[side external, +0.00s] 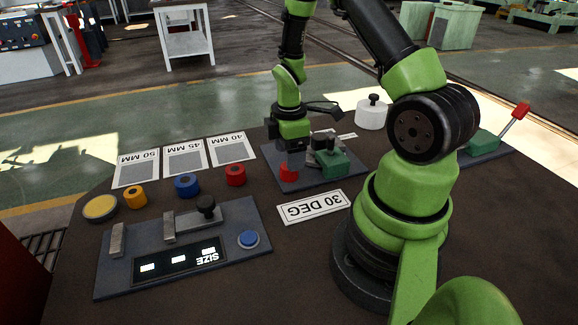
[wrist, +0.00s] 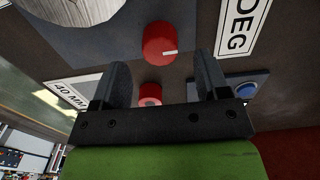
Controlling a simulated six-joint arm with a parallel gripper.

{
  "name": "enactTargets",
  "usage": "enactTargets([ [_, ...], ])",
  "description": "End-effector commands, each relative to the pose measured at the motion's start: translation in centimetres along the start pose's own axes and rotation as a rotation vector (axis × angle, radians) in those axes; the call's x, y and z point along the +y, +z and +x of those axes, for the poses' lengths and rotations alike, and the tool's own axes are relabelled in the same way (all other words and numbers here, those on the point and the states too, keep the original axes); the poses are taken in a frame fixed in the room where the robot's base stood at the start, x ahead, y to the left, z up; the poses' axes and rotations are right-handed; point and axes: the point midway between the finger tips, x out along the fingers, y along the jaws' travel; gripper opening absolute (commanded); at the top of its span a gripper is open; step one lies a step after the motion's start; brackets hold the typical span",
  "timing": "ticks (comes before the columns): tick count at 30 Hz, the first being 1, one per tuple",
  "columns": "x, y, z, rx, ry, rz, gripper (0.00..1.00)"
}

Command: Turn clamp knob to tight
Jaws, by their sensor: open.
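The clamp knob appears to be the red knob (wrist: 159,42) with a white pointer line in the wrist view, on a blue-grey plate. The red knob also shows in the side view (side external: 287,171) at the plate's near edge. My gripper (wrist: 162,76) is open and empty. In the wrist view its two dark fingers are spread, and the knob sits beyond and between their tips, apart from them. In the side view my gripper (side external: 292,148) hangs just above the knob; its fingertips are hard to make out there. No tight or loose marking is readable.
A green block with dark clamp parts (side external: 332,163) stands right beside the knob. A red ring (side external: 236,175), a blue ring (side external: 186,184) and a yellow ring (side external: 135,197) lie left. A "30 DEG" card (side external: 313,207) lies in front. A size panel (side external: 180,250) sits front left.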

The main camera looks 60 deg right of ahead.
Motion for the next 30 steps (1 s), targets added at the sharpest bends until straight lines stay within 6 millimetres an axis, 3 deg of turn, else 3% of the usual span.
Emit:
enactTargets([
  [3,-0.1,0.0,2.0,-0.001,-0.003,-0.001,0.68],
  [9,0.0,0.0,3.9,0.0,0.0,0.001,0.68],
  [20,0.0,0.0,4.2,0.0,0.002,0.001,0.68],
  [26,0.0,0.0,4.2,0.0,0.002,0.001,0.22],
  [30,0.0,0.0,4.2,0.0,0.002,0.002,0.19],
])
